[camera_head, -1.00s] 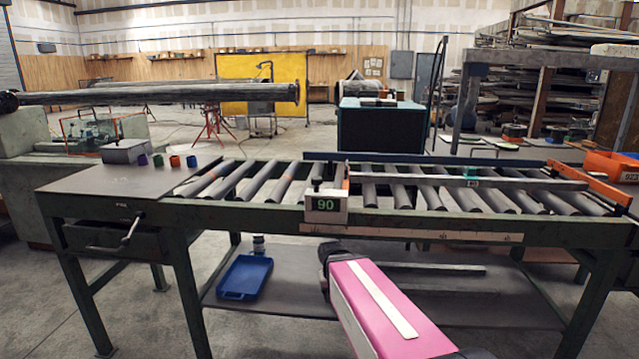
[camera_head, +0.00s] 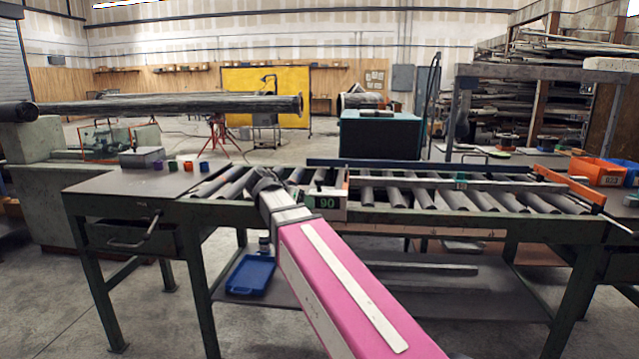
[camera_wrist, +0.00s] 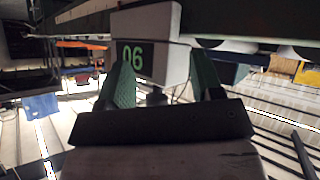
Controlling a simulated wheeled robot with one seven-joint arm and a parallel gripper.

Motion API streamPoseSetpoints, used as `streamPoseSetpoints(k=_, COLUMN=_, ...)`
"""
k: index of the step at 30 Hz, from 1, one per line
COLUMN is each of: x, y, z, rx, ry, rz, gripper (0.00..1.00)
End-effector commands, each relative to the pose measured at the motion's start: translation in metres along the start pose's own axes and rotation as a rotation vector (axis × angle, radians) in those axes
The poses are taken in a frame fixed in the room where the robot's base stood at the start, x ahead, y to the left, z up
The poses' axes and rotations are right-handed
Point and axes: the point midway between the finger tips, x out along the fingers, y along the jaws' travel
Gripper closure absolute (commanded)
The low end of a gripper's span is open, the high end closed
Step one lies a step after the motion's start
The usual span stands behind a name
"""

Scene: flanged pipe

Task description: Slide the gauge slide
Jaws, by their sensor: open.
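The gauge slide, a pale block with a green "90" display (camera_head: 327,201), sits at the front rail of the roller table. My gripper (camera_head: 264,182) is raised at the table's front edge, just left of the block in the head view. In the wrist view the block (camera_wrist: 174,58) appears upside down, beyond and between the two green fingertips. My gripper (camera_wrist: 163,78) is open there, with nothing held. I cannot tell whether either finger touches the block.
The roller table (camera_head: 420,228) runs to the right, with a long bar (camera_head: 500,185) across its rollers and orange bins (camera_head: 600,172) at the far end. Small coloured cups (camera_head: 188,166) stand on the left tabletop. A blue tray (camera_head: 250,275) lies on the lower shelf.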

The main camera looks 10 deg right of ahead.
Motion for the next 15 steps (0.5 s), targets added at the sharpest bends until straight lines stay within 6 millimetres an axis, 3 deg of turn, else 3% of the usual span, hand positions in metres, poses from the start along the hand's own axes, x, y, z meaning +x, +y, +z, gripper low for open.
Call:
streamPoseSetpoints(k=3, x=-0.036, y=-0.001, z=-0.036, rx=0.122, ry=0.091, rz=0.015, gripper=0.40)
streamPoseSetpoints(k=7, x=-0.063, y=0.003, z=-0.061, rx=0.224, ry=0.160, rz=0.026, gripper=0.40)
streamPoseSetpoints(k=11, x=-0.075, y=0.006, z=-0.072, rx=0.272, ry=0.194, rz=0.030, gripper=0.40)
streamPoseSetpoints(k=15, x=-0.070, y=0.008, z=-0.075, rx=0.283, ry=0.200, rz=0.033, gripper=0.40)
